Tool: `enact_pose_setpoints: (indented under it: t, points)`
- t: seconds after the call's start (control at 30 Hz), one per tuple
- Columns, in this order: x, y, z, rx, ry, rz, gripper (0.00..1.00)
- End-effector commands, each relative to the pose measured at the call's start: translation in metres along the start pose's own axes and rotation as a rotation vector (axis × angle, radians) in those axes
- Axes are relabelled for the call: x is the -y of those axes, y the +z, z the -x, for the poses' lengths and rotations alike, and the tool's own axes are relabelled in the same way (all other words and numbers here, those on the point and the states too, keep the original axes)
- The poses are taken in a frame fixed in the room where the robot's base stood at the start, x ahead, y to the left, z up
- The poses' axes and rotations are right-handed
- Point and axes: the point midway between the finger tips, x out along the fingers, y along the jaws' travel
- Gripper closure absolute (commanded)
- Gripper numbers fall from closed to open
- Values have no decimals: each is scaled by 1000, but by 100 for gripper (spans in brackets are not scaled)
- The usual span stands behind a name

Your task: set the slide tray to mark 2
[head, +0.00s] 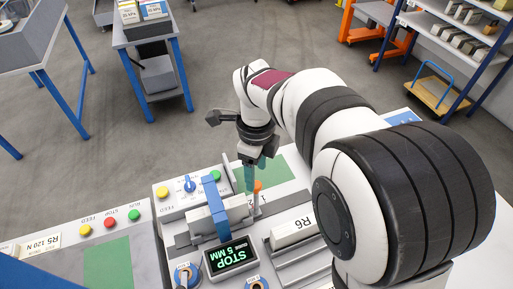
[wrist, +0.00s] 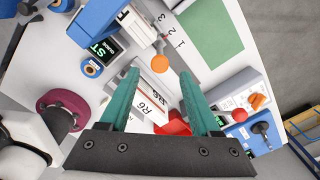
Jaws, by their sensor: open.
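A round orange knob (head: 257,185) stands on the grey machine bed, beside a scale with printed numbers. In the wrist view, the orange knob (wrist: 160,63) lies between my fingertips in the picture, and the marks 1, 2 and 3 (wrist: 171,31) run along the bed edge just beyond it. The slide tray itself is hard to tell apart from the grey bed. My gripper (head: 254,184) is open, its teal fingers pointing down close to the knob. I cannot tell whether they touch it. In the wrist view my gripper (wrist: 160,73) holds nothing.
A white R6 block (head: 293,227) sits on the right. A control panel (head: 187,190) with buttons is at left. A green pad (wrist: 208,33) lies beyond the marks.

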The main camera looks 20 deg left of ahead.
Motion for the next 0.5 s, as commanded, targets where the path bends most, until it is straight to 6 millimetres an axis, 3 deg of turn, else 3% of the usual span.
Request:
enact_pose_setpoints:
  t: [0.1,0.3,0.5]
  points:
    - [1,1,40,5,-5,-1,36]
    - [0,0,95,3,-4,0,36]
    - [0,0,117,1,-1,0,36]
